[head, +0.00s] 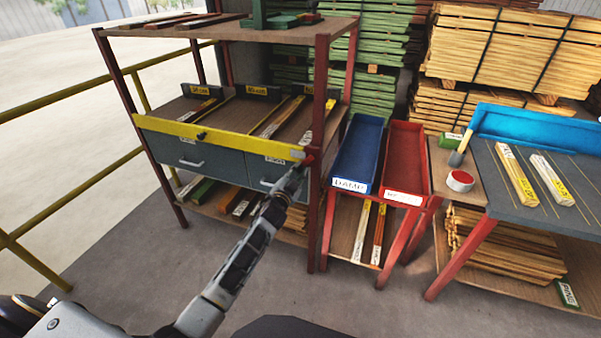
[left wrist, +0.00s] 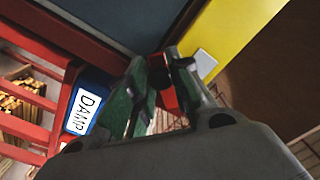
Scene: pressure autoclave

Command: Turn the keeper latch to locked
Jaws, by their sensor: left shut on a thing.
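A yellow bar (head: 220,138) runs across the front of the red-framed rack, and its right end meets the rack's post. A pale metal plate (head: 297,154) sits at that end of the bar. A small red piece (head: 310,160), which looks like the keeper latch, is beside the plate at the post. My left gripper (head: 301,170) is there, shut on the red latch. In the left wrist view, the red latch (left wrist: 167,95) shows between the fingers, close to the plate (left wrist: 206,62) and the yellow bar (left wrist: 240,35). Its exact angle is partly hidden by the fingers.
Grey drawers (head: 195,158) are behind and below the bar. A blue tray (head: 358,150) marked DAMP and a red tray (head: 404,160) stand right of the rack. A workbench (head: 500,200) with wood pieces is farther right. Open floor lies in front.

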